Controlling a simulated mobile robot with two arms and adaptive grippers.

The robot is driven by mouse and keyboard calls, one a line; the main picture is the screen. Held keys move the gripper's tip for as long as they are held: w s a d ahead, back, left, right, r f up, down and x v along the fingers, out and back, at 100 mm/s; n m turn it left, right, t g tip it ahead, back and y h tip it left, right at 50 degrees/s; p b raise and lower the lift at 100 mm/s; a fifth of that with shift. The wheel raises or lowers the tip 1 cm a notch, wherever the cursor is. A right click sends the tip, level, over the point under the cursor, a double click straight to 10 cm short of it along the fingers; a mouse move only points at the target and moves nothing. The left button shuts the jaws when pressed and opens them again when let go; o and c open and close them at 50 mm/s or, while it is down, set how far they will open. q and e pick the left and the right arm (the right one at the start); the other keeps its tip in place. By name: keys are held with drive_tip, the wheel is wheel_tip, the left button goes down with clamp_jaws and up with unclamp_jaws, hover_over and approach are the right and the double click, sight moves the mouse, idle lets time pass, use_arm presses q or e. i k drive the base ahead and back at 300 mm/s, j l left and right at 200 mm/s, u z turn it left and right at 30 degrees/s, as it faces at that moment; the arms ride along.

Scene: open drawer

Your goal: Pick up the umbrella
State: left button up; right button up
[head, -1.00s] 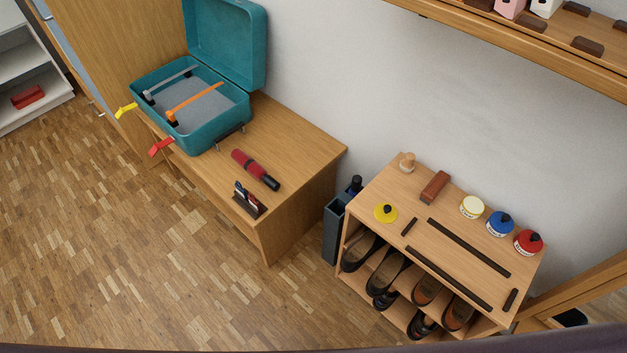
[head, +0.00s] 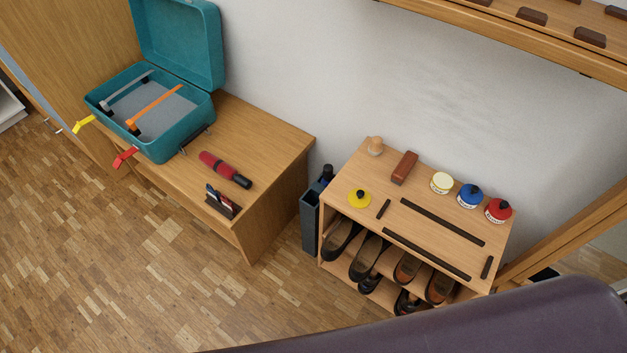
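A short red and black cylinder (head: 225,169) lies on the wooden bench (head: 265,130), its black end toward the lower right. It looks like a folded compact umbrella. A narrow dark grey stand (head: 311,222) is on the floor between the bench and the shoe rack. A black-topped item (head: 326,173) sticks up from it; I cannot tell whether it is an umbrella. Neither of my grippers shows in the head view.
An open teal suitcase (head: 205,108) and a small dark holder (head: 222,203) are on the bench. The shoe rack (head: 440,215) carries tins and a brush, with shoes below. A wall shelf (head: 500,40) is above. Parquet floor (head: 130,260) is clear in front of the bench.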

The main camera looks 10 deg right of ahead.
sight(210, 159)
drive_tip(key=j+z, duration=0.65)
drive_tip(key=j, duration=0.2)
drive_tip(key=k+j+z, duration=0.1)
drive_tip(key=j+z, duration=0.25)
drive_tip(key=i+u, duration=0.25)
drive_tip(key=i, duration=0.25)
